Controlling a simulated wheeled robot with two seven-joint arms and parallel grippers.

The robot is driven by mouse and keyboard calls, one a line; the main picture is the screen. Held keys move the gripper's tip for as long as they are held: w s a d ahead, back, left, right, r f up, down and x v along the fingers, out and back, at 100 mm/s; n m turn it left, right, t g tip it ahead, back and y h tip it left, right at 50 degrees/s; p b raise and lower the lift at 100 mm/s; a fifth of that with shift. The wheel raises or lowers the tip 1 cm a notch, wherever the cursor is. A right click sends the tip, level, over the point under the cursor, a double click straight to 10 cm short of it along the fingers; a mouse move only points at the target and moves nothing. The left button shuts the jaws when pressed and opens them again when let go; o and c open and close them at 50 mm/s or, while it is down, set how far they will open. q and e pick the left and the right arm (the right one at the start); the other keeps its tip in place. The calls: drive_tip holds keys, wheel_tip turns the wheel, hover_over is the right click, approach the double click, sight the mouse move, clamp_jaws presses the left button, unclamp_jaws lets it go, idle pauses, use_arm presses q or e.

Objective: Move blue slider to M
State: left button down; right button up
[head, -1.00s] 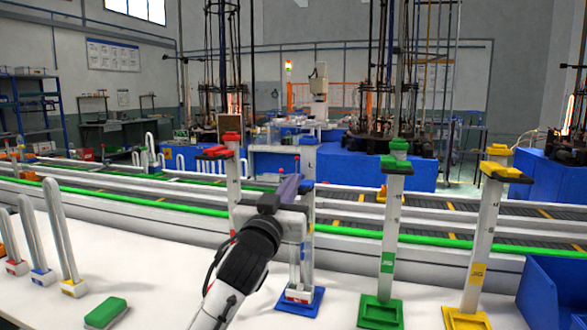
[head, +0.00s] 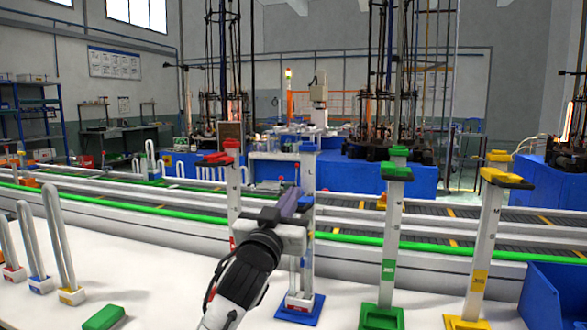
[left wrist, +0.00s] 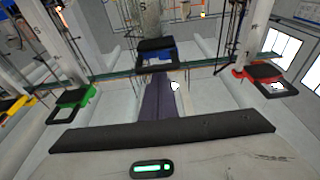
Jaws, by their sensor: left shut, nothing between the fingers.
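The blue jig is a white upright post (head: 309,172) with a blue cap and a blue base (head: 300,309). A letter L shows high on the post; I cannot read an M on it. The blue slider (left wrist: 157,46), a dark block with a blue edge, shows in the left wrist view just beyond my fingertips. In the head view it is mostly hidden by my gripper. My left gripper (head: 292,203) is shut and empty, its purple fingers pointing at the slider at the post. I cannot tell whether they touch. My right gripper is not in view.
A red-slider post (head: 231,180) stands left; green (head: 391,235) and yellow (head: 485,245) posts stand right. A blue bin (head: 555,290) is at right. A conveyor runs behind.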

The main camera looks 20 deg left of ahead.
use_arm(q)
drive_tip(key=shift+r, duration=0.3)
drive_tip(key=s+p, duration=0.3)
drive_tip(key=s, duration=0.7)
drive_tip(key=shift+a, duration=0.2)
drive_tip(key=shift+f, duration=0.1)
